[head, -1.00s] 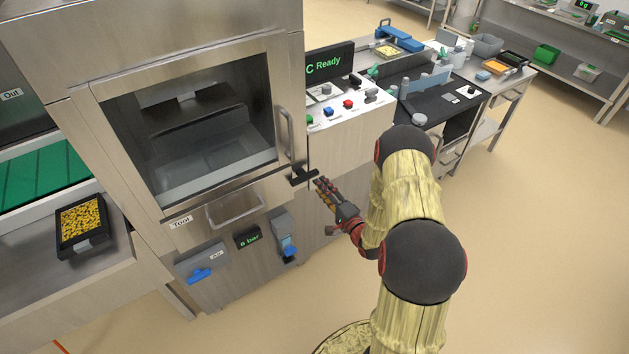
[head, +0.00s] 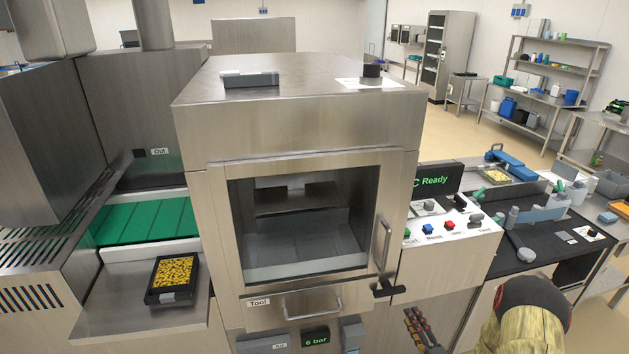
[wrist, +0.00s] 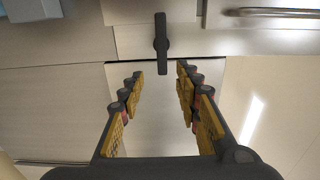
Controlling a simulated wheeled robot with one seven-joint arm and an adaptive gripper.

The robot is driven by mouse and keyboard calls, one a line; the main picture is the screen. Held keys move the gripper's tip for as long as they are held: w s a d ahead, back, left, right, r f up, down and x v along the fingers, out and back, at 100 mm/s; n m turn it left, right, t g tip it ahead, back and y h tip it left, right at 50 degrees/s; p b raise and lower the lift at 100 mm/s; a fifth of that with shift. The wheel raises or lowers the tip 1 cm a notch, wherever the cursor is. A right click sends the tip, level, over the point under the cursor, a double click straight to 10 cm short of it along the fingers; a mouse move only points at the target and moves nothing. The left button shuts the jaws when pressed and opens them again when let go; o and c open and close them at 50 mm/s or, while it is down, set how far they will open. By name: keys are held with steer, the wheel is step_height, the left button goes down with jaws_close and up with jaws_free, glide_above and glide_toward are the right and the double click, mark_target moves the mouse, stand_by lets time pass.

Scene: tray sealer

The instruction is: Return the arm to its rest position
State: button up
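My gripper (head: 420,325) is near the bottom edge of the head view, in front of the tray sealer and below its black T-shaped latch (head: 388,288). In the wrist view, my gripper (wrist: 160,78) has its two yellow-padded fingers wide apart with nothing between them. The black latch (wrist: 161,44) stands upright just beyond the fingertips and appears apart from them. My arm (head: 530,320) is at the bottom right of the head view, mostly cut off by the frame.
The tray sealer (head: 290,130) has its windowed door (head: 300,220) shut, with a vertical handle (head: 380,243). A black tray of yellow food (head: 174,278) sits at the left by the green belt (head: 145,220). The control panel (head: 455,232) and a cluttered bench (head: 550,235) stand at right.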

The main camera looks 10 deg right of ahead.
steer(key=s+d+f+n+g+h, duration=0.1)
steer(key=s+d+f+n+g, duration=0.15)
steer(key=s+f+g, duration=0.4)
steer(key=s+d+f+n+g+h, duration=0.1)
steer(key=s+f+n+g, duration=0.3)
steer(key=f, duration=0.5)
steer(key=s+a+r+n+g, duration=0.3)
steer(key=s+a+r, duration=0.15)
steer(key=r, duration=0.65)
steer(key=s+a+r+n+g, duration=0.3)
steer(key=s+r+g, duration=0.15)
steer(key=r, duration=0.65)
steer(key=s+a+r+n+t, duration=0.2)
steer(key=s+a+r, duration=0.1)
steer(key=a+r, duration=0.6)
steer(key=s+a+r+n+t+y, duration=0.1)
steer(key=s+a+r+n+t, duration=0.2)
steer(key=a+r, duration=0.6)
step_height(320, 180, up, 8)
steer(key=shift+s+a+f+t, duration=0.15)
steer(key=shift+s+f+t, duration=0.05)
steer(key=shift+s+t, duration=0.15)
